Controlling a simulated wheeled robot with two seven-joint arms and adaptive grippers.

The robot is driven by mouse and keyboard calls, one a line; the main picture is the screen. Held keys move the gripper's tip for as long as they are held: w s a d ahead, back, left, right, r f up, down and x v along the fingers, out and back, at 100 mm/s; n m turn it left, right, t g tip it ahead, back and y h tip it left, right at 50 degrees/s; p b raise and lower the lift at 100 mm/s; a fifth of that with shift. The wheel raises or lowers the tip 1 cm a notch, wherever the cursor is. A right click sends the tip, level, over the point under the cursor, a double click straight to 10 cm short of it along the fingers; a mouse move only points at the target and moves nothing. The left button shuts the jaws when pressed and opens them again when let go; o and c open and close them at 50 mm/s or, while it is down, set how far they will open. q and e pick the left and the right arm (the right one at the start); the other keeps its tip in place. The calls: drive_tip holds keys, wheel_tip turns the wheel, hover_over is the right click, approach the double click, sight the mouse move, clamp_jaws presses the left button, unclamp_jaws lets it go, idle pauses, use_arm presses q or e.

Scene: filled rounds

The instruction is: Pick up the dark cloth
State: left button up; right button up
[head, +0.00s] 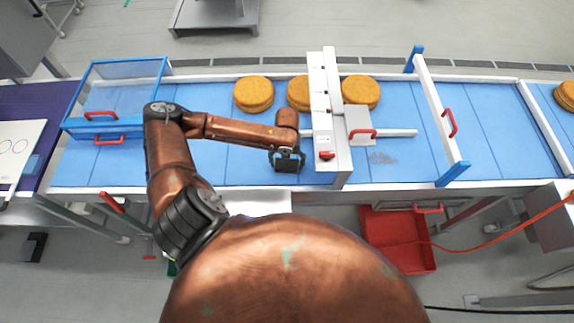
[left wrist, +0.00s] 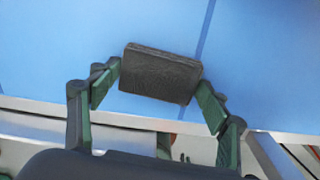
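The dark cloth (left wrist: 160,73) shows in the left wrist view as a thick, dark grey folded pad. It sits between the two fingertips of my left gripper (left wrist: 160,82), which touch it at both ends. In the head view my left gripper (head: 288,160) is over the near part of the blue conveyor belt (head: 240,145), just left of the white gate. The cloth is hard to tell from the dark gripper there. Whether the cloth still touches the belt is not clear. My right gripper is out of view.
A white gate (head: 321,110) with red handles spans the belt right of my gripper. Round golden cakes (head: 253,93) stand along the far side. A grey smear (head: 383,158) marks the belt beyond the gate. A blue-framed guard (head: 115,95) is at left, a red bin (head: 398,240) below.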

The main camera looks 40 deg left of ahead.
sight(287, 164)
use_arm(q)
drive_tip(key=c, duration=0.6)
drive_tip(key=shift+r, duration=0.1)
wheel_tip(287, 164, up, 10)
idle(0.4)
drive_tip(key=o, duration=0.6)
drive_tip(key=shift+c, duration=0.2)
drive_tip(key=c, duration=0.4)
